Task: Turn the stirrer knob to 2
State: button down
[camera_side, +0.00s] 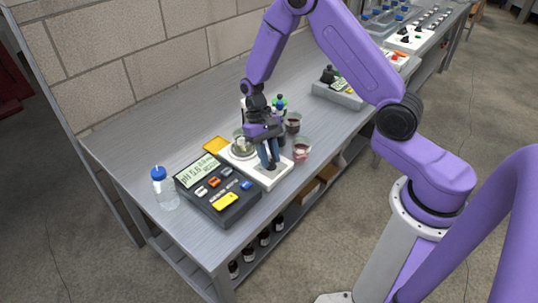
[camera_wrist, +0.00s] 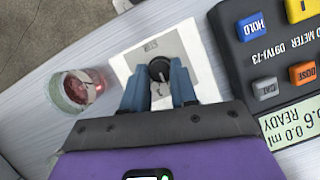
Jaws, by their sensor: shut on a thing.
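The stirrer is a flat white unit. Its bare front panel shows in the side view (camera_side: 270,180) and in the wrist view (camera_wrist: 190,45). A glass vessel (camera_side: 241,147) stands at its back end. The black round stirrer knob (camera_wrist: 159,67) sits on the panel between my fingers. My gripper (camera_side: 269,164) points down over the panel; its blue fingers (camera_wrist: 160,82) are shut on the knob, one on each side. In the side view the fingers hide the knob. Its setting and the small panel marks are too small to read.
A dark pH meter (camera_side: 233,212) with coloured buttons stands close beside the stirrer. A beaker of reddish liquid (camera_side: 302,149) stands on the other side. A blue-capped bottle (camera_side: 166,192) is at the bench's left end. A darker beaker (camera_side: 293,123) is behind.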

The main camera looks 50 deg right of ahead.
jog(key=c, duration=0.9)
grip_release()
jog(key=shift+r, duration=0.1)
jog(key=v, duration=1.7)
jog(key=shift+r, duration=0.15)
jog(key=s+a+r+n+t+h, duration=0.1)
jog(key=s+a+r+n, duration=0.1)
jog(key=s+a+n, duration=0.35)
jog(key=s+a+r+n+t+h, duration=0.1)
jog(key=s+a+n, duration=0.1)
jog(key=s, duration=0.7)
jog(key=s+d+n+t+y, duration=0.1)
jog(key=s+n, duration=0.7)
jog(key=s, duration=0.8)
jog(key=shift+s+d+f+t, duration=0.3)
jog(key=shift+d+f+t, duration=0.15)
jog(key=shift+d+t, duration=0.55)
